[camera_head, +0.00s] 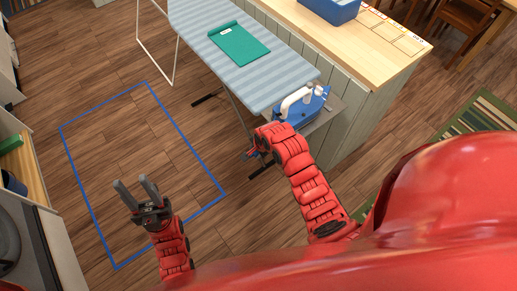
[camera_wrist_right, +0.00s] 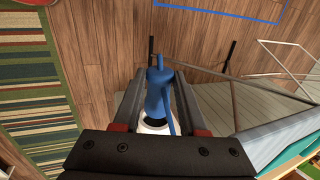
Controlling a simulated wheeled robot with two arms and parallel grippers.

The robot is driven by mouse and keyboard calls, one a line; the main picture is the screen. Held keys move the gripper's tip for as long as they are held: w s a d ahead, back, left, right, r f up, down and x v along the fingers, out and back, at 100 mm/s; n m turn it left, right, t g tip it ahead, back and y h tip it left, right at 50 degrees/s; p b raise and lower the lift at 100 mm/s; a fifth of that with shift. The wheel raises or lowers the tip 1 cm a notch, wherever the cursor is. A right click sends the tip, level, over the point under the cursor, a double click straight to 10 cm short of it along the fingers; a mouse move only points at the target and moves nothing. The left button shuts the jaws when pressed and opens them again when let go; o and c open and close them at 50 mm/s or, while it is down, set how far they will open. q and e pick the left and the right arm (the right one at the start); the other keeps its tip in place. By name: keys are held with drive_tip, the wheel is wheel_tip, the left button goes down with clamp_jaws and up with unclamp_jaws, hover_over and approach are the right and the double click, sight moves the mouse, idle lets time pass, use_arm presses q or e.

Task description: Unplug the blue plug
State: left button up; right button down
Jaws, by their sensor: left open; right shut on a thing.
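The blue plug (camera_wrist_right: 157,92) shows between the fingers of my right gripper (camera_wrist_right: 160,75) in the right wrist view. The gripper is shut on it. A white ring with a dark middle (camera_wrist_right: 155,126) lies beside the plug's lower end; I cannot tell whether the plug is seated in anything. In the head view my right gripper (camera_head: 250,154) is beside the ironing board's end, below the iron, and the plug is mostly hidden there. My left gripper (camera_head: 135,184) is open and empty above the floor.
A blue-and-white iron (camera_head: 316,103) stands at the end of the striped ironing board (camera_head: 205,28), which carries a green folder (camera_head: 239,44). A wooden counter (camera_head: 345,45) adjoins it. Blue tape (camera_head: 92,208) outlines a clear floor area.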

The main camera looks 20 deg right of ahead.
drive_tip(key=shift+a, duration=0.15)
drive_tip(key=s+a, duration=0.2)
drive_tip(key=a, duration=0.3)
drive_tip(key=shift+a, duration=0.35)
idle(0.6)
